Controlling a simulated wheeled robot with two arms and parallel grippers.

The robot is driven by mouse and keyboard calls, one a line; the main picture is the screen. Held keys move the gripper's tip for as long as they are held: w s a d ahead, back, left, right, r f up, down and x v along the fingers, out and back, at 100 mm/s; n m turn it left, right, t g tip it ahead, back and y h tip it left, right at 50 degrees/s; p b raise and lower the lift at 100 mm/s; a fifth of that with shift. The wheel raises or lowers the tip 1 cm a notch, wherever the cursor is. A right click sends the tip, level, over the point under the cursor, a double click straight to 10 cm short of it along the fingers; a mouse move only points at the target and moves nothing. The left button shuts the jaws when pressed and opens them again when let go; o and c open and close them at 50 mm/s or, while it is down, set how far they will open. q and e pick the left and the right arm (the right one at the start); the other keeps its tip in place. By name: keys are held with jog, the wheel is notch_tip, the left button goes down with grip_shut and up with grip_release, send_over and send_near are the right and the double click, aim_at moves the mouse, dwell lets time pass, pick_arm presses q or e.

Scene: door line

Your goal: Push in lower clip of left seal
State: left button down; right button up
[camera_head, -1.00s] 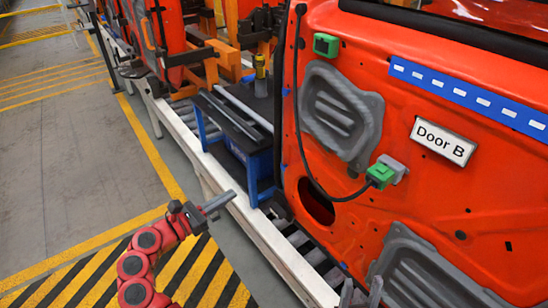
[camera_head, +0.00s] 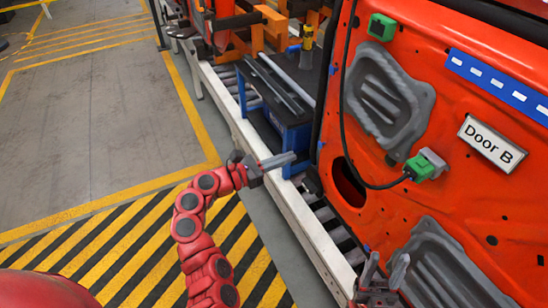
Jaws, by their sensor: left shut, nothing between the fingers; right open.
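The red-orange door (camera_head: 475,215) labelled Door B fills the right side of the head view. A dark strip (camera_head: 326,100) that looks like the left seal runs down the door's left edge. A small blue spot (camera_head: 320,145), perhaps a clip, shows low on that edge; I cannot tell whether it is pushed in. My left gripper (camera_head: 285,159) is shut and empty, pointing right, left of the door's lower left edge and apart from it in the picture. My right gripper (camera_head: 385,262) is open and empty at the bottom, in front of the lower door.
A black cable (camera_head: 346,130) loops to a green connector (camera_head: 420,167) on the door. A blue-framed cart (camera_head: 292,135) stands behind my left gripper. A white rail (camera_head: 285,215) runs below. The striped floor (camera_head: 130,240) at the left is open.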

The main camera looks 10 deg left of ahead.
aim_at(320, 145)
pick_arm(q)
jog(key=p+x, duration=0.2)
jog(key=x, duration=0.4)
jog(key=shift+w+d+r, duration=0.1)
jog(key=shift+d+r, duration=0.05)
jog(key=shift+d, duration=0.05)
jog(key=shift+w+d, duration=0.45)
jog(key=shift+d, duration=0.05)
